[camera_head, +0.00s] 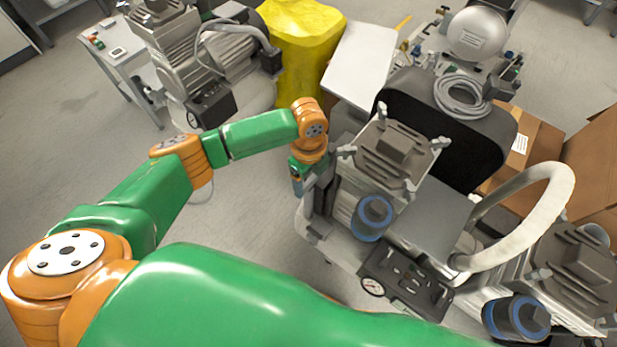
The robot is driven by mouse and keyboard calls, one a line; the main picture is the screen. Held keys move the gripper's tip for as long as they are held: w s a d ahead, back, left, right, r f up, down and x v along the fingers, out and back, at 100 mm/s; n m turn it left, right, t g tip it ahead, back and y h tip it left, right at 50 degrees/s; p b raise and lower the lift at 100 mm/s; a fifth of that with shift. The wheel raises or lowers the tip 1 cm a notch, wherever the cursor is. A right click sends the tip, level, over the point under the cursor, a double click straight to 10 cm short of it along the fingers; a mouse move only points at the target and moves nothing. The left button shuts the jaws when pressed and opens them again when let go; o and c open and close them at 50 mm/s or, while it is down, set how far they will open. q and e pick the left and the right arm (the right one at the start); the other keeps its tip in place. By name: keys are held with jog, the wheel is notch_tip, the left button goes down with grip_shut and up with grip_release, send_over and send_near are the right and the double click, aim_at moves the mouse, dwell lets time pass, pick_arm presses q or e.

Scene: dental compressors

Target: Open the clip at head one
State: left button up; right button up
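The nearest compressor head (392,148) is a grey ribbed block at centre right, with small light-grey clips at its corners. The left corner clip (347,151) is close to my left gripper (322,180). The gripper is at the left side of this head, below the orange wrist, with dark fingers partly lost against the machine. I cannot tell whether it touches the clip or whether its fingers are open. Which head is head one is not marked in view. My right gripper is not in view.
A blue-ringed cylinder (373,217) and a gauge panel (405,280) sit in front of the head. A second head (575,262) and a thick pale hose (530,190) are at right. Grey floor is open at left.

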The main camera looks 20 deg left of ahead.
pick_arm(q)
jog(key=c, duration=0.7)
jog(key=shift+r+n+p, duration=0.25)
jog(key=shift+n+p, duration=0.35)
jog(key=shift+p, duration=0.45)
jog(key=n+p, duration=0.2)
jog(key=p, duration=0.1)
jog(key=shift+n, duration=0.3)
jog(key=n+p, duration=0.2)
jog(key=shift+n, duration=0.3)
jog(key=n+p, duration=0.3)
jog(key=n, duration=0.2)
jog(key=shift+f+n, duration=0.15)
jog(key=shift+n, duration=0.15)
jog(key=n+p, duration=0.1)
jog(key=n, duration=0.2)
jog(key=shift+f+n+p, duration=0.1)
jog(key=shift+n+p, duration=0.35)
jog(key=shift+n, duration=0.95)
